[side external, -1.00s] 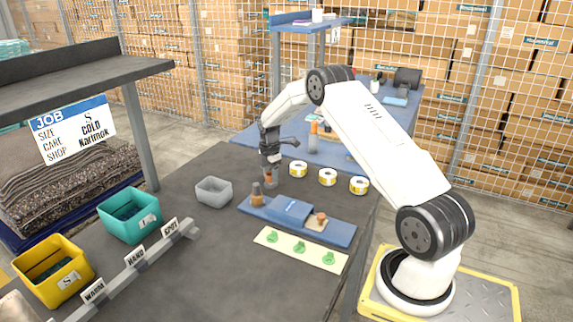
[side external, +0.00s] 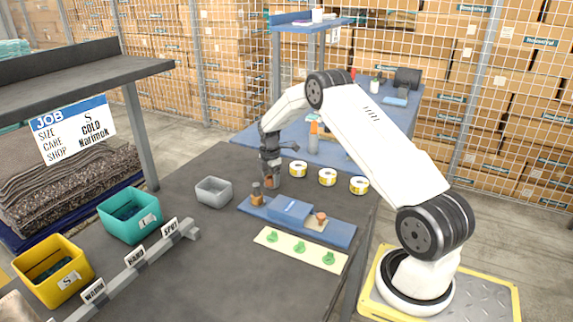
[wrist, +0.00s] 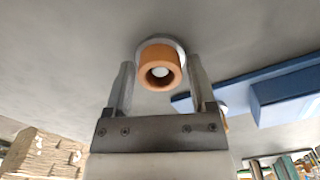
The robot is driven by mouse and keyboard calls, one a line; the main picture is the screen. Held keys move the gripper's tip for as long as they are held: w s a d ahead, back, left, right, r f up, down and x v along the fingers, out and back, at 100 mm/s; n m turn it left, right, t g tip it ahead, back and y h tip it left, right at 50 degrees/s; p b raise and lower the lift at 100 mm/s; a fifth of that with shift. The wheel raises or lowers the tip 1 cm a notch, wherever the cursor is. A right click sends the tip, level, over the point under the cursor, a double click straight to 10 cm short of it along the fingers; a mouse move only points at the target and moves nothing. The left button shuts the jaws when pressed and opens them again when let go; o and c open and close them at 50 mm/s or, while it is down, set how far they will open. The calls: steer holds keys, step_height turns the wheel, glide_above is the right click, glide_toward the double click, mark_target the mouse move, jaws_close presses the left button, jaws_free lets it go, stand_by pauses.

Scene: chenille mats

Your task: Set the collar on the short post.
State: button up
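An orange-brown ring-shaped collar (wrist: 159,54) shows in the wrist view on a pale grey round base. Something whitish shows in its hole; I cannot tell what. My gripper (wrist: 161,66) is open, with a finger on each side of the collar and a visible gap at both. In the side external view the collar (side external: 270,184) is low between the fingers of my gripper (side external: 271,178), mostly hidden. A brown cylinder with a dark upright top (side external: 257,196) stands on the left end of the blue board (side external: 340,234). I cannot tell which post is the short one.
A blue block (side external: 290,209) and a brownish knob (side external: 320,217) are on the board. Three yellow-and-white rolls (side external: 327,177) stand to the gripper's right. A grey bin (side external: 213,193) is at left. A cream strip with green pieces (side external: 265,238) lies in front.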

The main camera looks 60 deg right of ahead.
mark_target(271, 180)
steer(key=shift+o, duration=0.8)
steer(key=shift+r, duration=0.1)
steer(key=shift+r, duration=3.8)
